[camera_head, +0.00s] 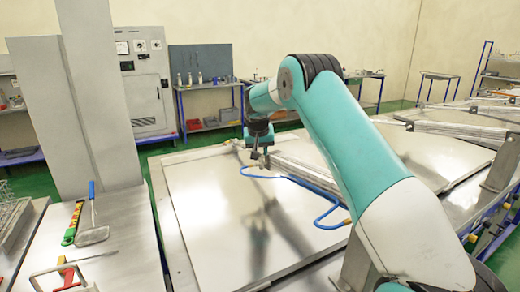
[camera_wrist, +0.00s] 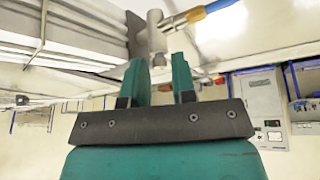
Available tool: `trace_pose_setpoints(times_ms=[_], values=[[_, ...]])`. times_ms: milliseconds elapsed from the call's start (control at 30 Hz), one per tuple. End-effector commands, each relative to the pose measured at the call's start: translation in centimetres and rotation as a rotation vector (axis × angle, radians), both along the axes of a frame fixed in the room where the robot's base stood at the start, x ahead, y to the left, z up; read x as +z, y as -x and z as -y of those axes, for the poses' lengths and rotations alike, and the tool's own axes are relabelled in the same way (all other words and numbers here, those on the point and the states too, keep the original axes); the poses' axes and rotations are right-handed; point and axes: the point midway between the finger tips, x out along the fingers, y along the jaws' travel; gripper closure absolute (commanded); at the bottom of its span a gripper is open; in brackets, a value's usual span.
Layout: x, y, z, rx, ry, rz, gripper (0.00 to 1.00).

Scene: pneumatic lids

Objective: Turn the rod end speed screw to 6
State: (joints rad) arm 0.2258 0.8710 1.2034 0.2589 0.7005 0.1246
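In the wrist view my gripper (camera_wrist: 160,70) shows two teal fingers standing apart, with a gap between them. A grey metal fitting (camera_wrist: 157,32) with a small knob-like end (camera_wrist: 159,60) lies beyond the fingertips, in line with the gap. I cannot tell whether a finger touches it, nor whether this is the rod end speed screw. No scale or number can be read. A brass connector (camera_wrist: 180,20) and a blue hose (camera_wrist: 219,7) run off the fitting. In the head view my gripper (camera_head: 260,157) is small, low over the far part of a metal lid.
The metal lid (camera_head: 215,220) fills the middle, and the blue hose (camera_head: 310,186) loops across it. A grey bar (camera_wrist: 136,35) stands beside the fitting. A flyswatter-like tool (camera_head: 92,235) and other tools lie on the left bench. A grey column (camera_head: 100,100) rises at left.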

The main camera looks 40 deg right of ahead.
Motion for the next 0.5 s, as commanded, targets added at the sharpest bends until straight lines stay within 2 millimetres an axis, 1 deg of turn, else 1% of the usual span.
trace_pose_setpoints(times_ms=[200, 267, 300, 333, 500], values=[[-0.04, -0.01, 0.01, 0.0, 0.0, 0.0, 0.75], [-0.03, -0.01, 0.01, 0.0, 0.0, 0.0, 0.89], [-0.03, -0.01, 0.01, 0.0, 0.0, 0.0, 0.98], [-0.02, -0.01, 0.01, 0.0, 0.0, 0.0, 1.0], [0.0, -0.01, -0.01, -0.003, 0.001, 0.0, 1.0]])
